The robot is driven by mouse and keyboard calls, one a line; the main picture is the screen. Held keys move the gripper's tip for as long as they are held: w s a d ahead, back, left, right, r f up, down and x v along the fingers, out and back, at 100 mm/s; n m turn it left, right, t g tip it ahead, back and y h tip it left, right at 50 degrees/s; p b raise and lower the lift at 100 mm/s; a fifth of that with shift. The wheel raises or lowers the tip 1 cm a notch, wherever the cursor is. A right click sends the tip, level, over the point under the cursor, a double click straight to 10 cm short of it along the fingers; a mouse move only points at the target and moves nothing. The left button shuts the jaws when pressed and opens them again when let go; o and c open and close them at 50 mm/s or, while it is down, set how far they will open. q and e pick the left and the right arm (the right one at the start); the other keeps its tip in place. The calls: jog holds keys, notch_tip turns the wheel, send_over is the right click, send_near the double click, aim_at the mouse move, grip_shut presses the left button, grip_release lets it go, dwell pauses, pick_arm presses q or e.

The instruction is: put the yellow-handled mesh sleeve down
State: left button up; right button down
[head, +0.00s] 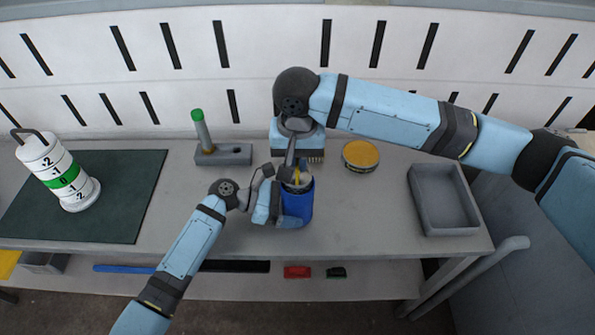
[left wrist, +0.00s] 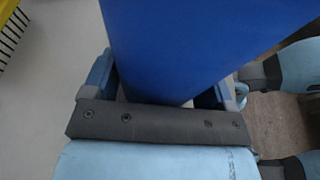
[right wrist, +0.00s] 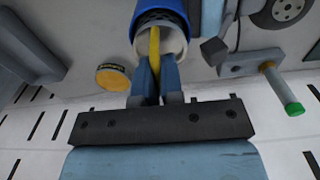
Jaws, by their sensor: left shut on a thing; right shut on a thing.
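The blue cylindrical container (head: 298,208) stands upright near the middle of the bench, with its mouth up. My left gripper (head: 272,203) is shut around its side; in the left wrist view the blue wall (left wrist: 190,45) fills the space between the fingers. My right gripper (right wrist: 157,78) points down from above, shut on the yellow handle (right wrist: 154,45) at the container's mouth. A pale ring shows around the handle inside the dark rim. The mesh sleeve's body is hidden inside the container, so I cannot tell how deep it sits.
A yellow-topped round tin (head: 361,155) and an empty grey tray (head: 416,190) stand to the right. A grey block with a green-tipped peg (head: 200,130) is behind, left. A white numbered cylinder (head: 58,170) stands on a dark green mat (head: 125,205). Bare bench lies between mat and container.

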jog(key=shift+f, duration=1.9)
jog(key=shift+f, duration=0.15)
jog(key=c, duration=1.3)
grip_release()
jog(key=shift+o, duration=0.2)
notch_tip(320, 180, up, 12)
jog(key=shift+r, duration=0.15)
